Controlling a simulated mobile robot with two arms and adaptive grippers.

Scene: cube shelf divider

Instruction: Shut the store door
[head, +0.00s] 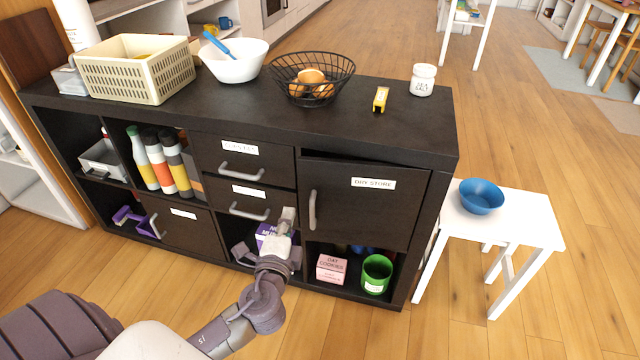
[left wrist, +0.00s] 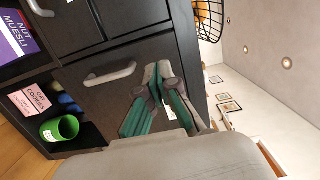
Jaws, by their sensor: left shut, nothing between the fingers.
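The store door (head: 375,212) is the dark panel at the upper right of the shelf, with a "DRY STORE" label and a grey handle (head: 312,211) near its left edge. It stands slightly ajar, with a dark gap along its top. My left gripper (head: 288,216) is shut and empty, just left of the handle in the head view. In the left wrist view my left gripper (left wrist: 158,70) shows in front of the door (left wrist: 115,105), apart from the handle (left wrist: 110,74); contact with the door cannot be told. My right gripper is not in view.
Below the door, an open compartment holds a pink cookie box (head: 331,268) and a green cup (head: 376,274). Two drawers (head: 242,160) lie left of the door. A wire basket (head: 312,78) and a jar (head: 423,80) stand on top. A white stool (head: 500,215) stands at right.

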